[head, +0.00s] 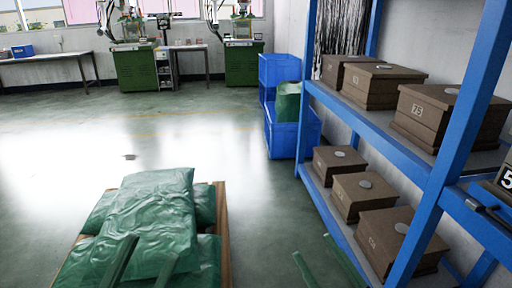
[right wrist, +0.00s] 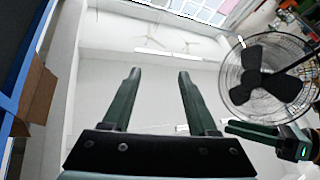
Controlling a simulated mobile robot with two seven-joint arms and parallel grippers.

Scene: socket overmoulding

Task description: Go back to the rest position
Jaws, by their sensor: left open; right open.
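My left gripper (head: 143,262) shows at the bottom left of the head view, its two green fingers apart with nothing between them. It appears in front of green bags on a pallet; I cannot tell its height above them. My right gripper (head: 325,262) shows at the bottom centre right, fingers apart and empty, over floor beside the blue shelf. In the right wrist view, the right gripper (right wrist: 157,90) points up at the white ceiling, open and empty. Part of another arm of mine shows at the right of that view.
Green bags (head: 150,215) lie stacked on a pallet (head: 222,235). A blue shelf rack (head: 432,205) with several brown boxes (head: 365,195) stands close on the right. Blue crates (head: 285,135) stand beyond it. Floor ahead is clear. A fan (right wrist: 268,75) shows in the wrist view.

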